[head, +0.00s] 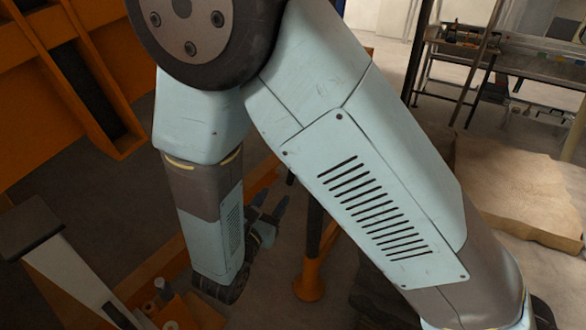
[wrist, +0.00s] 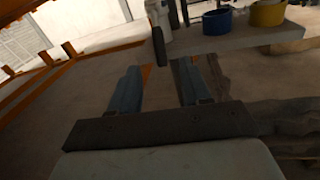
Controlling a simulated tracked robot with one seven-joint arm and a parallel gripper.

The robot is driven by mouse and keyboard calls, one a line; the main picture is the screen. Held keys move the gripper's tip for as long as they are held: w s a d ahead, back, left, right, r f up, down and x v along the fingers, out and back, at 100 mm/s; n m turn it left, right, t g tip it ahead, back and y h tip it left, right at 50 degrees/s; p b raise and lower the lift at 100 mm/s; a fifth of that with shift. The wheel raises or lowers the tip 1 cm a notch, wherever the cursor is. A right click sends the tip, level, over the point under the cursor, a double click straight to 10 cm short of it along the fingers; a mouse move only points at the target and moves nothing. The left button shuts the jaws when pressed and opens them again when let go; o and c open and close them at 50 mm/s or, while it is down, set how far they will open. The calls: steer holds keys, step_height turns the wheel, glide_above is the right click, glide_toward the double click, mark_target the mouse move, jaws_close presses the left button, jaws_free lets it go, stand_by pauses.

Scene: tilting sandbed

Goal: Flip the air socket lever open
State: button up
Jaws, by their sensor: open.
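My gripper (wrist: 158,72) is open and empty in the wrist view, with its two blue-grey fingers apart and pointing away from the camera. A pale upright fitting (wrist: 160,14) stands beyond the fingertips at the top of the wrist view. A dark, narrow, lever-like part (wrist: 159,46) hangs down from it, in line with the gap between the fingers. I cannot tell for sure that this is the air socket lever, nor whether the fingers touch it. In the head view my gripper (head: 268,210) shows small, partly hidden behind my arm, and no lever can be made out.
A grey bench (wrist: 240,38) beyond the gripper carries a blue tub (wrist: 217,21) and a yellow tub (wrist: 268,13). Orange framework (head: 40,80) fills the left, and a tan slab (head: 515,190) lies right.

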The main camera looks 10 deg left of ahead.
steer(key=x, duration=1.3)
steer(key=shift+w+a+f, duration=0.1)
steer(key=shift+w+f, duration=0.05)
steer(key=shift+w, duration=0.15)
jaws_close()
